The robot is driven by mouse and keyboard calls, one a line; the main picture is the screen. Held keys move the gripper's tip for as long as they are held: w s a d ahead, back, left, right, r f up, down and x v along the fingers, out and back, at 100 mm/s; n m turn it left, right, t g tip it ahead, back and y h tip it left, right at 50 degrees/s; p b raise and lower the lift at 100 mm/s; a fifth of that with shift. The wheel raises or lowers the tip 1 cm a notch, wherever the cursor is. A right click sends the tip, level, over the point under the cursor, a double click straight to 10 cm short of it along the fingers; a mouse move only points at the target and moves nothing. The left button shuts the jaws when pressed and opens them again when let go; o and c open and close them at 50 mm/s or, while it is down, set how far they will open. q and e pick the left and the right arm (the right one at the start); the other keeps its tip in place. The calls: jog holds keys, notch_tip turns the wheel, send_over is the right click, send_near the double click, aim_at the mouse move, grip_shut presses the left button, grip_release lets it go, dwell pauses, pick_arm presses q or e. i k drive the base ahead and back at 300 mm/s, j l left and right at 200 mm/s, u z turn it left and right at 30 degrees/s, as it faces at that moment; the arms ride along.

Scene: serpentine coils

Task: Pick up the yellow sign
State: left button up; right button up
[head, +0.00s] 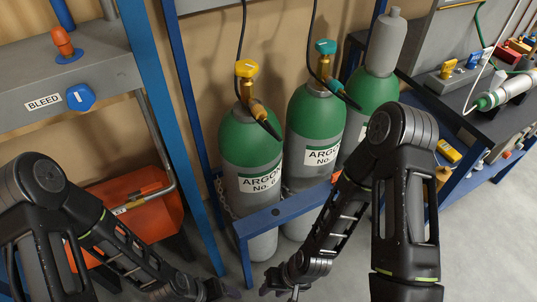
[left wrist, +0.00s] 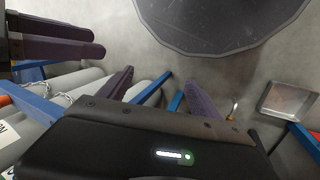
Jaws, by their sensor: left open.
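I cannot make out a yellow sign in either view. My right gripper (head: 281,290) is at the bottom middle of the head view, in front of the gas cylinders, with its fingers apart and nothing visible between them. My left gripper (head: 222,291) is at the bottom edge, left of the right one and partly cut off. In the left wrist view, the left gripper (left wrist: 162,95) has its two purple fingers spread apart and empty above the grey floor. Two more purple fingers, of my right gripper (left wrist: 62,36), show at the upper left.
Green and grey argon cylinders (head: 252,150) stand behind a blue rack rail (head: 285,212). An orange case (head: 150,215) is at the left under a grey bench (head: 70,90). A cluttered dark workbench (head: 460,105) stands at the right, with a yellow device (head: 449,151) near it.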

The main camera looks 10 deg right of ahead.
aim_at(445, 72)
jog(key=z, duration=1.55)
jog(key=i+l, duration=0.55)
jog(key=l, duration=0.3)
jog(key=i+l, duration=0.55)
jog(key=l, duration=0.3)
